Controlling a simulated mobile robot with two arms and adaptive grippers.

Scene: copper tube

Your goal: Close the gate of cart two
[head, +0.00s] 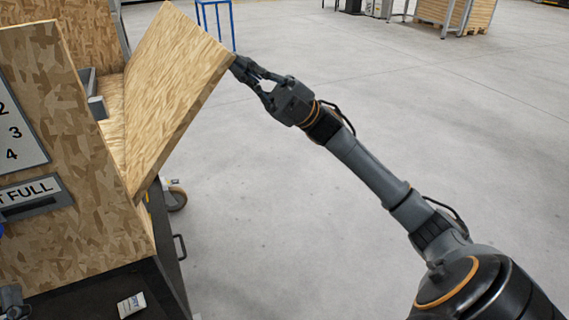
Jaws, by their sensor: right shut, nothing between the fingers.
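The cart's gate (176,85) is a chipboard panel at the upper left of the head view. It stands tilted, leaning outward from the cart's chipboard body (75,225), with an open gap behind it. My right gripper (240,66) is shut and empty. Its fingertips are at the gate's upper right edge and appear to touch it from the outer side. A dark piece at the lower left corner may be part of my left gripper (12,300); its fingers cannot be made out.
The cart carries a number panel (18,135) and a sign ending in "FULL" (30,193). A small white label (131,305) lies on its dark base. A caster (176,198) and handle (181,247) show on its right.

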